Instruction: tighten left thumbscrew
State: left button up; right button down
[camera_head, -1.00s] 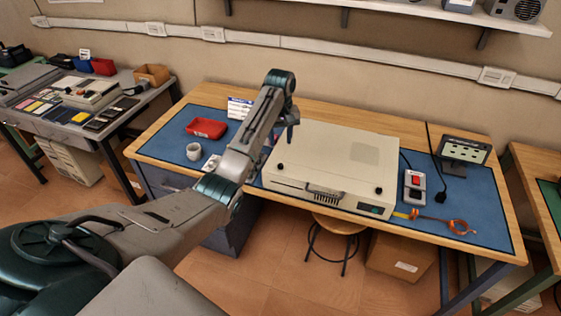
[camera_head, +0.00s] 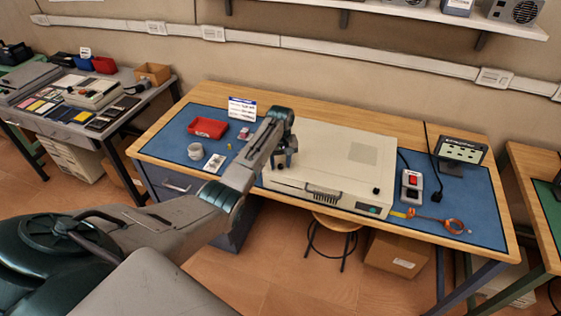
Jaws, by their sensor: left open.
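A beige flat case (camera_head: 335,150) lies on the blue mat of the workbench, with a handle (camera_head: 322,194) on its front face. The right thumbscrew (camera_head: 376,190) is a small black knob near the case's front right corner. My left gripper (camera_head: 284,162) points down over the front left corner of the case, where the left thumbscrew is; it is open. The left thumbscrew is hidden by or merged with the dark fingers, so I cannot tell whether they touch it. My right gripper is out of view.
A red tray (camera_head: 208,128), a grey cup (camera_head: 195,151) and a small sign (camera_head: 242,108) stand left of the case.

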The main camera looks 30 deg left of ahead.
pick_arm(q)
grip_shut()
jog(key=shift+r+m, duration=0.1)
jog(key=shift+m, duration=0.2)
jog(key=shift+m+p, duration=0.65)
jog(key=shift+m, duration=0.35)
jog(key=m+p, duration=0.1)
jog(key=m, duration=0.2)
jog(key=shift+m, duration=0.3)
jog(key=m+p, duration=0.1)
jog(key=m, duration=0.2)
jog(key=shift+w+m, duration=0.1)
jog(key=shift+m, duration=0.2)
jog(key=shift+m+p, duration=0.3)
jog(key=shift+m, duration=1.7)
jog(key=shift+d, duration=0.1)
